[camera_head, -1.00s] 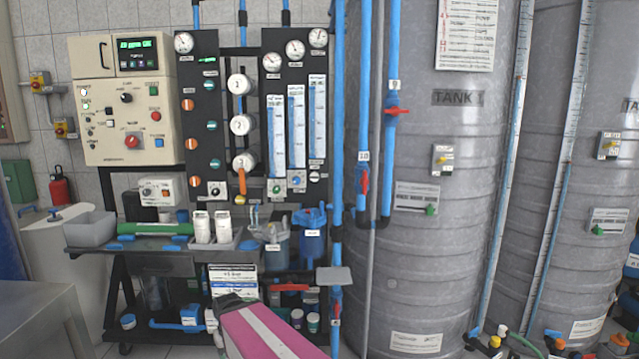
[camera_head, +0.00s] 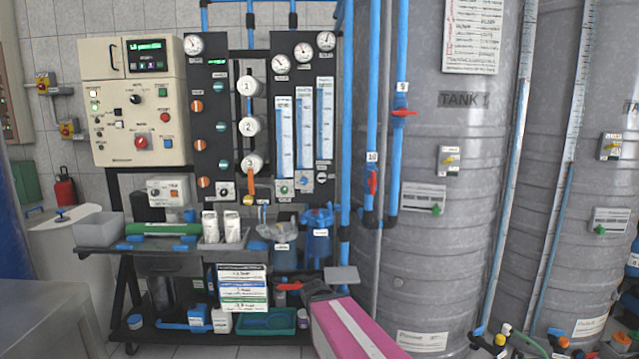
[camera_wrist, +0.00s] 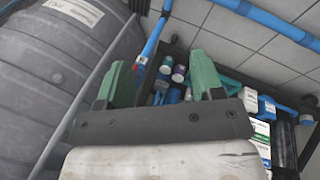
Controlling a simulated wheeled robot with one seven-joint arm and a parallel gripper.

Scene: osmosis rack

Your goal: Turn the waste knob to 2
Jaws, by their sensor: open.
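The osmosis rack's black panel (camera_head: 208,125) stands in the head view's left middle. Beneath the flow meters are a green knob (camera_head: 284,187) and a blue knob (camera_head: 305,182), each on a small pale plate. A black knob (camera_head: 226,190) on a white plate sits further left. The labels are too small to read, so I cannot tell which is the waste knob or its setting. My gripper (camera_wrist: 160,78) shows in the wrist view with two green fingers spread apart and nothing between them. It points toward the lower shelf and floor, away from the panel's knobs.
A shelf with white bottles (camera_head: 233,226) and blue filter housings (camera_head: 318,238) juts out below the panel. Blue vertical pipes (camera_head: 371,100) and the grey tank (camera_head: 450,200) stand to the right. A metal table (camera_head: 35,305) is at lower left.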

